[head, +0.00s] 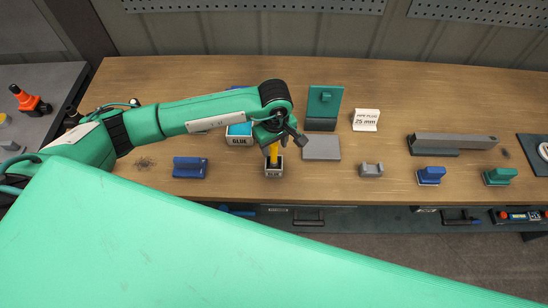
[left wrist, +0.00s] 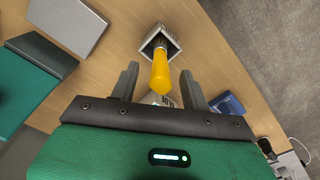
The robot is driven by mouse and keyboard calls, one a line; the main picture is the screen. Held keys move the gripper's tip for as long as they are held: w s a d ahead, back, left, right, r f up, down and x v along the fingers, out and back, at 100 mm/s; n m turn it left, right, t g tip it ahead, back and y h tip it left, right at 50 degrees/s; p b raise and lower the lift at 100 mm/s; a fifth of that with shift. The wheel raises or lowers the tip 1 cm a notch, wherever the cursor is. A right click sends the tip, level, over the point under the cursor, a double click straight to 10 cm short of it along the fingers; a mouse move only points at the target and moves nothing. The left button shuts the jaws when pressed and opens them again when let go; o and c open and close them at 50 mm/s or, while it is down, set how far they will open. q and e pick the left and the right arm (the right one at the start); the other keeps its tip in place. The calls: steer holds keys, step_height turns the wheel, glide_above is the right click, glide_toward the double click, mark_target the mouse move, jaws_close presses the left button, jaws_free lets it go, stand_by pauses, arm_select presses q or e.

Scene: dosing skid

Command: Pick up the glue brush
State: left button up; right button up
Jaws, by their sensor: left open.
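The glue brush, with its yellow handle (head: 274,153), stands in a small grey square holder (head: 275,170) near the front edge of the bench. In the left wrist view the yellow handle (left wrist: 160,70) rises from the holder (left wrist: 162,40), its end reaching toward the space between my fingers. My left gripper (head: 284,138) is above the holder, and its two fingers (left wrist: 160,88) are open, one on each side of the handle. I see no grip on the handle. The brush's lower end is hidden in the holder. My right gripper is not in view.
A glue box (head: 239,139) stands just left of the holder, partly behind my arm. A grey plate (head: 321,148) lies to the right, with a green stand (head: 323,105) behind it. A blue block (head: 190,167) lies to the left. A small grey block (head: 371,170) is further right.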

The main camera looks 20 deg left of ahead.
mark_target(274, 159)
arm_select(q)
step_height(274, 159, down, 3)
steer(key=shift+a+r+p, duration=0.1)
steer(key=shift+r+p, duration=0.05)
steer(key=shift+p, duration=0.55)
steer(key=shift+f, duration=0.25)
jaws_close()
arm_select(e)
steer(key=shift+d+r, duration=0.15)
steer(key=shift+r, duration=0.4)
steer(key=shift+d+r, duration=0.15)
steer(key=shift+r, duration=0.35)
arm_select(q)
steer(key=shift+w+r, duration=0.1)
